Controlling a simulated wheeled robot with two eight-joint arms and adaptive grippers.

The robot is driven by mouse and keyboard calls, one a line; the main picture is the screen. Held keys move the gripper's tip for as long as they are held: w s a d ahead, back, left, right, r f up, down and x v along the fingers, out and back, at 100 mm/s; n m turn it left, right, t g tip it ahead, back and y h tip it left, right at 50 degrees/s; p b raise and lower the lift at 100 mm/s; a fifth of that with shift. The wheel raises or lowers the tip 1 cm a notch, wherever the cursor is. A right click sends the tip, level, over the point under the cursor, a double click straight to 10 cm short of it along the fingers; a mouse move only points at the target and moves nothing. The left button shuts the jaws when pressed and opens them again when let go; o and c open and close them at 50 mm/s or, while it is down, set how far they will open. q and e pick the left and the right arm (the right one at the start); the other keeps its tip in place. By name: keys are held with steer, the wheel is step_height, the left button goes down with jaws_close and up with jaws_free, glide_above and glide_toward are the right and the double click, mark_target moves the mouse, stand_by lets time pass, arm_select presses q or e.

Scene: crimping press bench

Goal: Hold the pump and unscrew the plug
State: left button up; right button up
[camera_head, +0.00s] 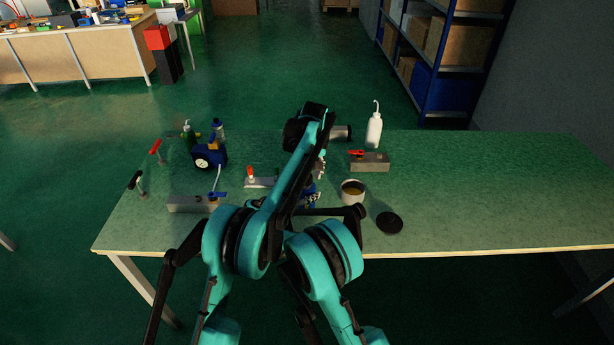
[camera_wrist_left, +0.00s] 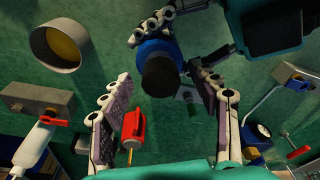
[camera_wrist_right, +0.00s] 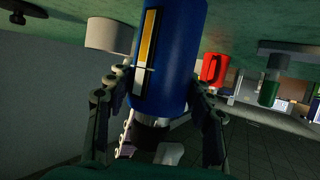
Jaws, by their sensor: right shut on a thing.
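The blue pump (camera_head: 309,186) is mostly hidden behind my arms in the head view. In the right wrist view the blue pump (camera_wrist_right: 172,55) shows a yellow and white label and sits between the fingers of my right gripper (camera_head: 312,199), which is shut on it. The black plug (camera_wrist_left: 158,75) is on the pump's end that faces the left wrist camera. My left gripper (camera_wrist_left: 165,105) is open, its fingers wide on either side of the plug and apart from it. The plug also shows in the right wrist view (camera_wrist_right: 150,137).
A cup with brown content (camera_head: 352,190) and a black lid (camera_head: 389,223) stand close on the right. A block with a red lever (camera_head: 369,163), white bottle (camera_head: 374,130), blue gauge unit (camera_head: 207,157) and blue-lever block (camera_head: 190,204) surround the arms. The table's right side is clear.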

arm_select(q)
steer(key=shift+r, duration=0.15)
step_height(320, 180, up, 10)
stand_by(0.4)
arm_select(e)
steer(key=o, duration=1.1)
steer(key=shift+r, duration=0.1)
steer(key=shift+r+p, duration=0.3)
steer(key=shift+r, duration=0.35)
arm_select(q)
steer(key=shift+r, duration=0.15)
